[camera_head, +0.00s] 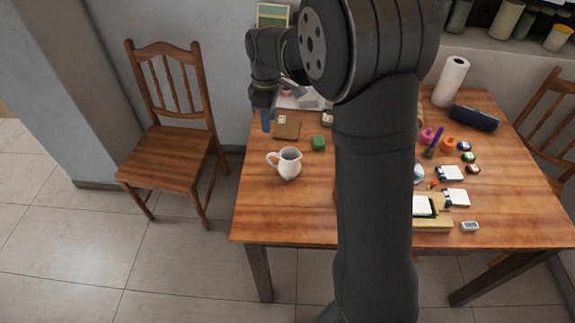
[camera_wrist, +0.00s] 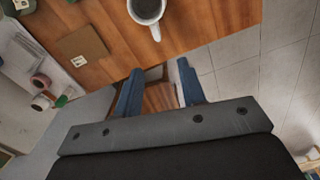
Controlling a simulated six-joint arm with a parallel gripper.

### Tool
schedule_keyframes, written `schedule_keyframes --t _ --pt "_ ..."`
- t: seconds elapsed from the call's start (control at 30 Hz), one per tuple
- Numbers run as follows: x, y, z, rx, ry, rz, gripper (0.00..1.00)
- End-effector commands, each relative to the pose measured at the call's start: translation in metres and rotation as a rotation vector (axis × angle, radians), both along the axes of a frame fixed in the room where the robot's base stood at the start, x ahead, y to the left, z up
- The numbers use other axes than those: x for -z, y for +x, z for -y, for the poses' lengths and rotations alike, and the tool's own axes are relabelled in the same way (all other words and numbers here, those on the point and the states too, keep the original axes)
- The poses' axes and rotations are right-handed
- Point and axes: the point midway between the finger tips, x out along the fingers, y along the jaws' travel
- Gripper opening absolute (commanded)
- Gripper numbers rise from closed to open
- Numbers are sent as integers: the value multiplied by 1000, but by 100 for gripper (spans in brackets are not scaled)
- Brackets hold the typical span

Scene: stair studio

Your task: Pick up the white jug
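The white jug (camera_head: 289,163) stands upright on the wooden table near its left edge, its handle pointing left in the head view. In the wrist view the jug (camera_wrist: 146,10) is at the top, cut off by the frame edge, with its opening showing. My gripper (camera_head: 266,121) is beyond and to the left of the jug, above the table's back left part. In the wrist view the two blue fingers of my gripper (camera_wrist: 157,88) are spread apart with nothing between them. The gripper is apart from the jug.
My arm hides the table's middle. Several small items, a paper roll (camera_head: 451,82) and a dark blue case (camera_head: 473,118) are on the right. A chair (camera_head: 168,154) stands left. Table around the jug's front is clear.

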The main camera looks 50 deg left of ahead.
Motion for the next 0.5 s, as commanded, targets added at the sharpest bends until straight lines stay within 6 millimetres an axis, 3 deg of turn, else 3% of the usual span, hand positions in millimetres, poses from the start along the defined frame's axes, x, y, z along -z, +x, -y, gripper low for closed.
schedule_keyframes --t 0.17,0.5 --pt "22 -4 -5 -38 -3 0 37" --pt "95 -3 -4 -34 -3 -1 37"
